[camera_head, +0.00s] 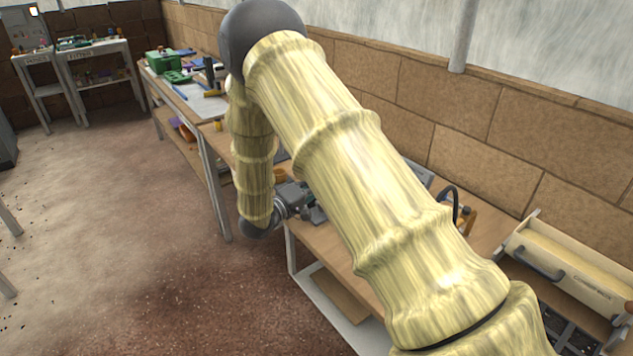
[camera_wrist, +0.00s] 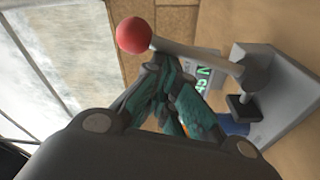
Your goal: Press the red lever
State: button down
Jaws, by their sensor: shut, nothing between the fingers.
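The lever shows in the wrist view as a red ball knob (camera_wrist: 134,35) on a grey rod (camera_wrist: 195,52). The rod runs right to a pale grey machine body (camera_wrist: 262,98) with a dark block on it. My gripper (camera_wrist: 160,66) is shut and empty, with its dark green fingers pointing up in the picture. Its tips are close beside the knob and the near end of the rod; I cannot tell whether they touch. In the head view my arm hides the lever, and only part of my wrist shows above the bench.
The wooden workbench (camera_head: 315,240) runs along the brick wall (camera_head: 450,100). A cream box with a dark handle (camera_head: 570,265) stands at the right. A second table at the back holds a green toolbox (camera_head: 160,61). Open floor (camera_head: 130,220) lies left of the bench.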

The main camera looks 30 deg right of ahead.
jog(key=shift+s+d+f, duration=0.1)
jog(key=shift+s, duration=0.25)
dwell(0.3)
jog(key=shift+w+d+r+p, duration=0.15)
jog(key=shift+w+r+p, duration=0.1)
jog(key=shift+r+p, duration=0.05)
jog(key=a+b, duration=0.1)
jog(key=a, duration=0.8)
jog(key=shift+w+a+r, duration=0.2)
jog(key=shift+w+a, duration=0.05)
jog(key=shift+a, duration=0.1)
jog(key=shift+r, duration=0.1)
